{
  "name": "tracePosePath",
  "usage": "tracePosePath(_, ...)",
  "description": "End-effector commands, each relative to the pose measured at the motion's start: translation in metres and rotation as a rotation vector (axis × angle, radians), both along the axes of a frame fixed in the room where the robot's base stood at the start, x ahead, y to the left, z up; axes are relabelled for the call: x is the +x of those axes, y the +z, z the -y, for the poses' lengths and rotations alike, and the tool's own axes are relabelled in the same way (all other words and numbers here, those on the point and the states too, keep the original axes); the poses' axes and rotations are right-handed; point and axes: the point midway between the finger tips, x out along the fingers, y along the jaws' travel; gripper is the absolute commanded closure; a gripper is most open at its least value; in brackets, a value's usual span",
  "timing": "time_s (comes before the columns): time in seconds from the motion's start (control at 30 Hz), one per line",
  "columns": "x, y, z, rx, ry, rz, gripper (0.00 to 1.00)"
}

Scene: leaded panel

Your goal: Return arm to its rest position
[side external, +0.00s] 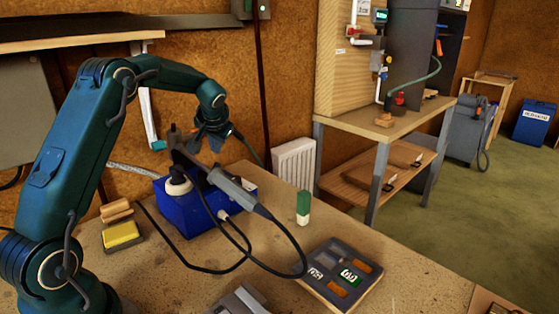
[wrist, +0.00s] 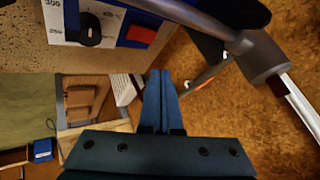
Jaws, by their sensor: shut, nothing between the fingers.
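My teal arm reaches over the back of the bench in the side view, with my gripper (side external: 208,139) pointing down above and behind the blue soldering station (side external: 188,208). In the wrist view, my gripper's two fingers (wrist: 160,76) lie together with nothing between them. The soldering iron (side external: 236,188), with its grey handle and black cable, rests at an angle in the holder on the station. The station's dial face and red switch (wrist: 142,34) show at the top of the wrist view. My fingers look apart from it.
A yellow sponge (side external: 121,235) lies at left. The iron's cable loops across the bench. A wooden workbench (side external: 395,121) stands beyond; open floor lies right.

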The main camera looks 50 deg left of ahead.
Motion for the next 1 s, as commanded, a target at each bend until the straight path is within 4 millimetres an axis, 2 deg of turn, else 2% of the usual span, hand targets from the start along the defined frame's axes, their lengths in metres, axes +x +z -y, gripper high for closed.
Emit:
tracePosePath(0.27, 0.004, 0.005, 0.005, 0.005, -0.012, 0.011, 1.00)
tracePosePath(0.37, 0.011, 0.031, 0.016, 0.029, -0.042, 0.060, 1.00)
tracePosePath(0.53, 0.005, 0.084, 0.064, 0.027, -0.115, 0.152, 1.00)
tracePosePath(0.7, -0.024, 0.115, 0.121, -0.029, -0.195, 0.202, 1.00)
tracePosePath(0.8, -0.048, 0.123, 0.153, -0.072, -0.243, 0.217, 1.00)
tracePosePath(1.0, -0.105, 0.120, 0.210, -0.173, -0.344, 0.222, 1.00)
